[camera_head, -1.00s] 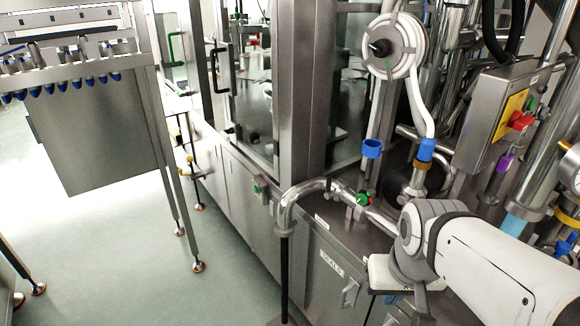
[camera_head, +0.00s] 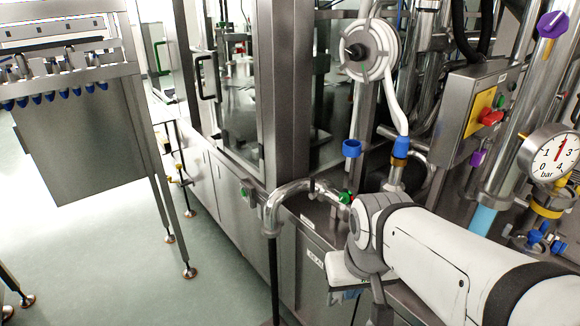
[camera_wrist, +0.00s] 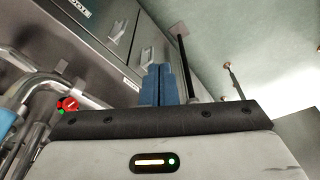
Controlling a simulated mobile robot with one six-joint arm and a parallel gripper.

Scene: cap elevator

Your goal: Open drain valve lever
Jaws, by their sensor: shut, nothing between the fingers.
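A small valve with a green and red handle (camera_head: 347,197) sits on the bent steel pipe (camera_head: 290,192) beside the machine in the head view. My arm partly hides the pipe to its right. The wrist view shows a red and green handle (camera_wrist: 68,104) on a pipe at the left. I cannot tell which handle is the drain valve lever. My gripper's blue fingers (camera_wrist: 162,85) are together and empty in the wrist view, to the right of that handle and apart from it. In the head view the gripper hangs low, mostly hidden by my arm.
A pressure gauge (camera_head: 556,157), purple handles (camera_head: 552,24) and a control box with a red switch (camera_head: 490,117) stand at the right. A steel frame with blue nozzles (camera_head: 50,97) stands at the left. Open floor (camera_head: 110,250) lies between it and the machine.

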